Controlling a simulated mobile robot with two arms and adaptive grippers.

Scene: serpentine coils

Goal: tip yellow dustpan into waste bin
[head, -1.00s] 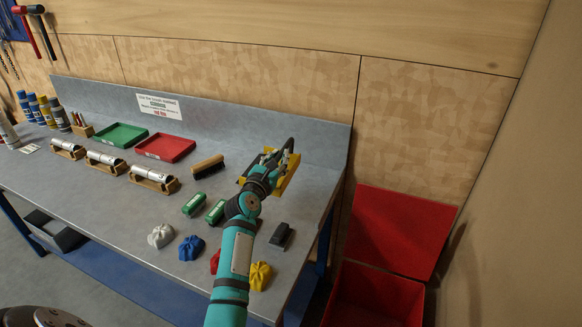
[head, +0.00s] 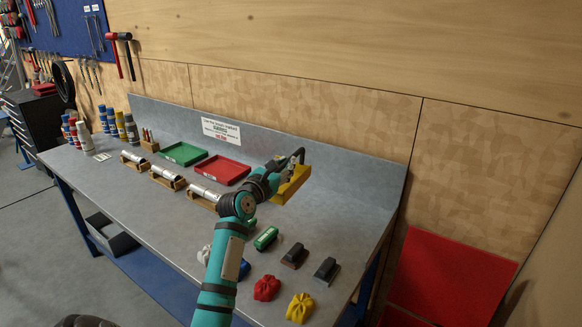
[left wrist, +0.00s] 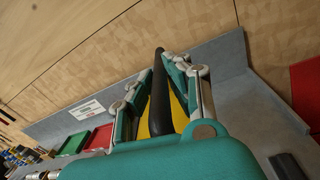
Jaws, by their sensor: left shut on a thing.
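The yellow dustpan (head: 292,183) is at the right end of the workbench in the head view, by the bench's back panel. My left gripper (head: 284,165) is shut on its dark handle. In the left wrist view the black handle (left wrist: 160,95) runs between the fingers of my left gripper (left wrist: 163,85), with yellow pan parts on both sides. I cannot tell if the pan touches the bench. A red bin (head: 450,275) stands on the floor right of the bench; only its raised red part shows, and its opening is cut off below. My right gripper is not in view.
A wooden wall rises behind.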

